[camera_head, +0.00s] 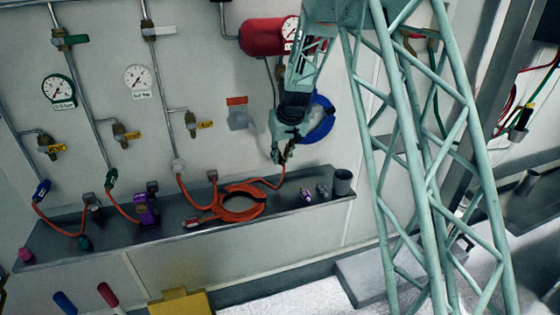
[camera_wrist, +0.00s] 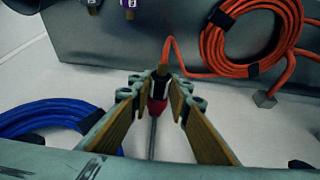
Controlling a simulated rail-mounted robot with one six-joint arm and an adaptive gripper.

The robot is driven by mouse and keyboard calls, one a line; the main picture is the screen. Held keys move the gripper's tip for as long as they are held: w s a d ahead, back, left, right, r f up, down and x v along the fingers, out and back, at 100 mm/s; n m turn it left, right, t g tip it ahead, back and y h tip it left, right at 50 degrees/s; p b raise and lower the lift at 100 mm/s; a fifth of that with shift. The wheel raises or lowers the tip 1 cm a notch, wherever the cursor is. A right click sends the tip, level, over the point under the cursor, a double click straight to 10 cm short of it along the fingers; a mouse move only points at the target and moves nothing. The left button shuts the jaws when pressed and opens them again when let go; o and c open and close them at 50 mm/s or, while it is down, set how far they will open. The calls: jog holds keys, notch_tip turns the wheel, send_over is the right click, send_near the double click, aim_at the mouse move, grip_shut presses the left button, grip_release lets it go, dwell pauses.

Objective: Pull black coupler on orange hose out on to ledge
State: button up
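The black coupler (camera_wrist: 160,84) is between the two fingers of my gripper (camera_wrist: 160,94) in the wrist view. It sits above a red fitting (camera_wrist: 157,107) on a thin grey pipe. The orange hose (camera_wrist: 171,47) runs from the coupler up to its coil. My gripper's fingers are apart, one on each side of the coupler; I see no clear contact. In the head view my gripper (camera_head: 281,153) is at the wall above the ledge (camera_head: 150,249) and mostly hides the coupler. The hose (camera_head: 240,204) lies coiled on the ledge there.
A blue hose coil (camera_head: 321,120) hangs on the wall beside my gripper. A dark cup (camera_head: 342,182) and small fittings (camera_head: 322,190) stand at the ledge's right end. A purple item (camera_head: 146,208) is at the left. A red tank (camera_head: 265,38) is above. Ledge room is limited around the orange coil.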

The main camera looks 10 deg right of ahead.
aim_at(284, 165)
jog(key=o, duration=0.3)
grip_shut()
jog(key=shift+s, duration=0.2)
jog(key=shift+s+d+b, duration=0.1)
jog(key=shift+s+b, duration=0.65)
jog(key=shift+s, duration=0.1)
jog(key=shift+s, duration=0.15)
jog(key=shift+s+d+b, duration=0.1)
jog(key=shift+s+b, duration=0.45)
jog(key=shift+s, duration=0.25)
jog(key=shift+s+p, duration=0.25)
jog(key=shift+p, duration=0.2)
